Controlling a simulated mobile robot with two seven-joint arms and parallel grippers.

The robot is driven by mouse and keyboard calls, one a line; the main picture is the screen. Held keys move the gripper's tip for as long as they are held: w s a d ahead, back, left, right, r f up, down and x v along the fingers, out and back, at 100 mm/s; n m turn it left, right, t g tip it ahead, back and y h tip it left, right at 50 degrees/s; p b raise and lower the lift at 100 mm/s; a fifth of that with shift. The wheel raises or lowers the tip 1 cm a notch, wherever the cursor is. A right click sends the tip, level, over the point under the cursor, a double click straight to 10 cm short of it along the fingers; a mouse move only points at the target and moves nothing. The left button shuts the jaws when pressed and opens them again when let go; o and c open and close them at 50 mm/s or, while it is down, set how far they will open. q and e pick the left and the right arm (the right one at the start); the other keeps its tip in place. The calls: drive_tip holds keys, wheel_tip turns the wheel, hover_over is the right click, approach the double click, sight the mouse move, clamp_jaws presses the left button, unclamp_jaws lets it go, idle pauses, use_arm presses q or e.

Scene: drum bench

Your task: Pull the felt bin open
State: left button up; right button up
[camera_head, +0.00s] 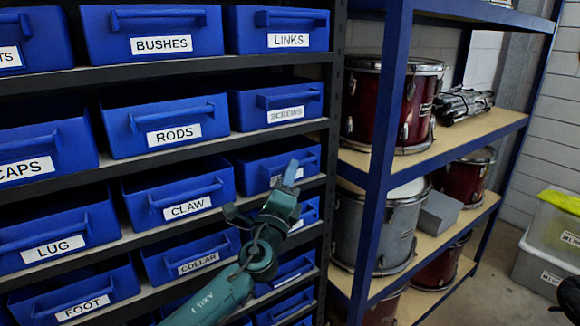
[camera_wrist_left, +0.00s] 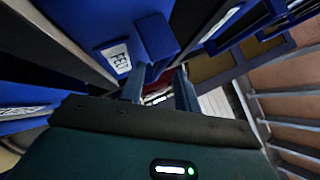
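The felt bin (camera_head: 252,170) is a blue drawer-like bin in the right column of the rack, below SCREWS. Its label is mostly hidden behind my left gripper in the head view. My left gripper (camera_head: 290,172) is at the front of this bin. In the left wrist view the left gripper's two fingers (camera_wrist_left: 160,90) stand apart, with the handle close to the gap between them. I cannot tell whether they touch it.
Several labelled blue bins, such as RODS (camera_head: 130,120) and CLAW (camera_head: 150,205), fill the rack around it. A blue-framed shelf with drums (camera_head: 378,230) stands close on the right. Clear tubs (camera_head: 553,235) sit at the far right. A dark object (camera_head: 570,295) cuts the lower right edge.

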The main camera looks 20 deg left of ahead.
use_arm(q)
drive_tip(key=shift+x, duration=0.95)
clamp_jaws()
